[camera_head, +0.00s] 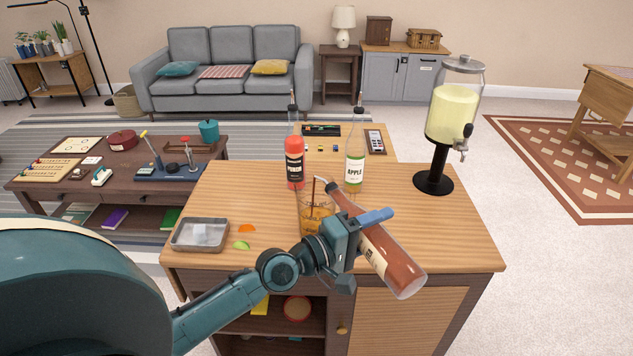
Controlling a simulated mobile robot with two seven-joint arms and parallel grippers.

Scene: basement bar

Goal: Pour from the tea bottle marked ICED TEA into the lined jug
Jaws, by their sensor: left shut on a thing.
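My left gripper (362,229) is shut on a tilted bottle (400,270) of reddish-brown liquid. The bottle's base points down to the lower right and its neck up to the left. Its pale label is partly covered and I cannot read it. The bottle's thin pour spout (321,181) is over a clear glass jug (317,214) on the wooden counter. A thin dark stream runs from the spout down into the jug. Amber-brown liquid shows in the jug. My gripper and wrist hide its lower part, and I cannot make out its line. My right gripper is out of view.
A red PUNCH bottle (295,165) and an APPLE bottle (355,167) stand just behind the jug. A drink dispenser (450,115) stands at the counter's back right. A metal tray (200,235) and fruit slices (243,237) lie left. The counter's right side (450,230) is clear.

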